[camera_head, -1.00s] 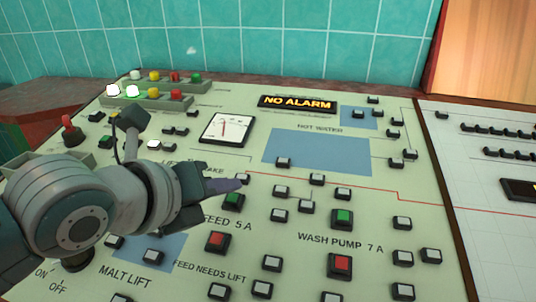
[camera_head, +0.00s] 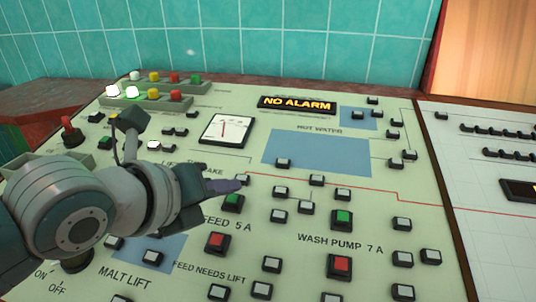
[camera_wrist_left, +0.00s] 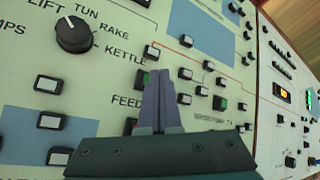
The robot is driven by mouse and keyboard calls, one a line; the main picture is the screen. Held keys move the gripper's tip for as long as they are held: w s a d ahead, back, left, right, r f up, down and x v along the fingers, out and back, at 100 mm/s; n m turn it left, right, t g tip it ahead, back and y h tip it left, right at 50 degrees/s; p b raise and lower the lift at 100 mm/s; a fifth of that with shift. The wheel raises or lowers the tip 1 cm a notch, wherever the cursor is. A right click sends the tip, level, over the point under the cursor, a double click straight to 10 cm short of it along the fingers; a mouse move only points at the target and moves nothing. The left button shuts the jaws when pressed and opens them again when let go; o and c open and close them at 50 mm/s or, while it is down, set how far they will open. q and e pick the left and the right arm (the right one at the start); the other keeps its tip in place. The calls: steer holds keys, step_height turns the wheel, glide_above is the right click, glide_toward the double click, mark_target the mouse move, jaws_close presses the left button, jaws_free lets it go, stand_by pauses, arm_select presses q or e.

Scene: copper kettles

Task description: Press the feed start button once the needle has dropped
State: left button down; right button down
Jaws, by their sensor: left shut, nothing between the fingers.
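The green feed start button (camera_head: 232,202) sits on the sloping panel above the FEED 5 A label, with a red button (camera_head: 217,241) below that label. The white meter (camera_head: 225,130) stands further up; its red needle is near upright, a little left of the middle of the scale. My left gripper (camera_head: 238,186) is shut and empty, with its fingertips just above the green button in the head view. I cannot tell the gap to the panel. In the left wrist view the closed fingertips (camera_wrist_left: 160,76) hide part of the panel beside FEED. My right gripper is not in view.
A second green button (camera_head: 343,217) and red button (camera_head: 340,263) belong to WASH PUMP. Several small white-topped buttons surround the feed area. The NO ALARM display (camera_head: 297,103) is lit. A rotary knob (camera_wrist_left: 73,35) shows in the left wrist view.

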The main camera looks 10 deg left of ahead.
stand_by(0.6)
arm_select(q)
steer(key=shift+w+f, duration=0.1)
steer(key=shift+f, duration=0.3)
steer(key=shift+f+b, duration=0.35)
steer(key=shift+b, duration=0.1)
steer(key=shift+r, duration=0.1)
stand_by(0.6)
steer(key=shift+r+p, duration=0.65)
steer(key=shift+p, duration=0.35)
steer(key=r+p, duration=0.2)
steer(key=p, duration=0.1)
steer(key=s+r+p, duration=0.1)
steer(key=r+p, duration=0.2)
steer(key=shift+s, duration=0.1)
